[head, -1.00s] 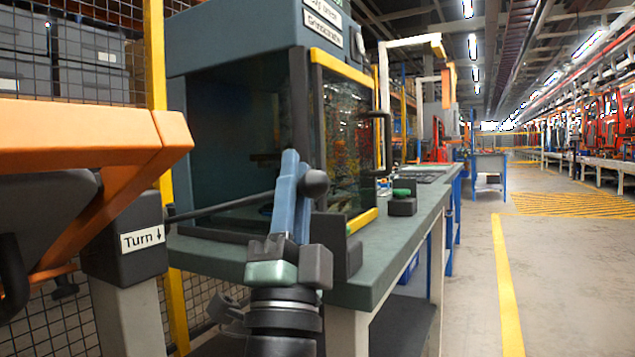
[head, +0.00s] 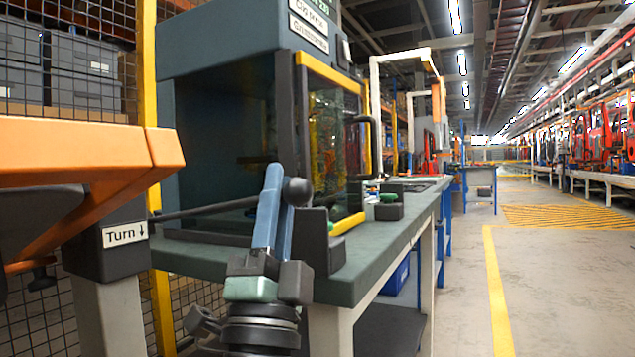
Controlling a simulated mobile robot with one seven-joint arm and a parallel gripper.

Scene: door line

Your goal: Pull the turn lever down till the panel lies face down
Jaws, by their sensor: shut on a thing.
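The turn lever (head: 205,210) is a thin dark rod. It runs right from a black box (head: 90,255) labelled "Turn ↓" and ends in a black ball knob (head: 298,191). The rod slopes slightly up toward the knob. My gripper (head: 270,185) has its blue fingers shut on the lever just left of the knob, and they hide part of the rod. The panel's orange frame (head: 75,150) fills the left edge, tilted, with a dark grey part (head: 35,215) under it. Much of the panel is cut off by the picture edge, and its face cannot be made out.
A green-grey bench (head: 375,265) carries an enclosure with a yellow-edged glass door (head: 335,140), close behind my gripper. A mesh fence (head: 70,310) is at left. The floor at right (head: 560,280) is clear.

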